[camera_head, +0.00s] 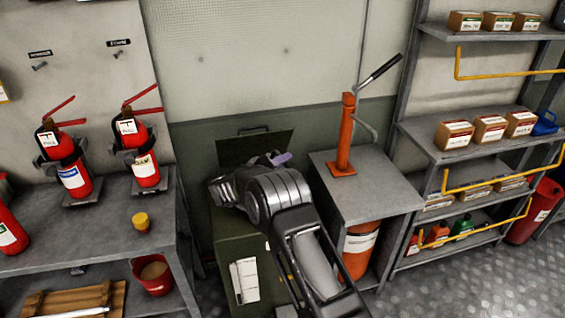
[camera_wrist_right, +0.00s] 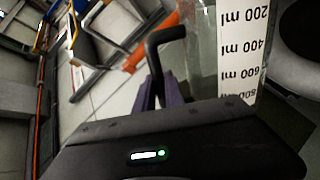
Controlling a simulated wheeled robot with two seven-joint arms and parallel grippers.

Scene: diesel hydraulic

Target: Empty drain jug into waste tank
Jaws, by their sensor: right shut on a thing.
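My right gripper (camera_head: 272,160) is over the green box-shaped cabinet (camera_head: 228,232), whose dark lid (camera_head: 262,146) stands raised at the back. I cannot tell for sure that this cabinet is the waste tank. In the right wrist view the gripper's purple fingers (camera_wrist_right: 172,93) are shut on the black handle (camera_wrist_right: 165,38) of a clear jug. The jug (camera_wrist_right: 203,45) carries a white scale marked in ml (camera_wrist_right: 243,45). In the head view my wrist hides the jug and most of the cabinet's opening. Its contents cannot be made out. My left gripper is out of view.
An orange hand pump (camera_head: 346,135) stands on a grey stand (camera_head: 385,195) right of the cabinet. Fire extinguishers (camera_head: 68,165) and a yellow-capped item (camera_head: 141,221) stand on the left bench. Shelves with boxes (camera_head: 454,134) and yellow rails are at the right.

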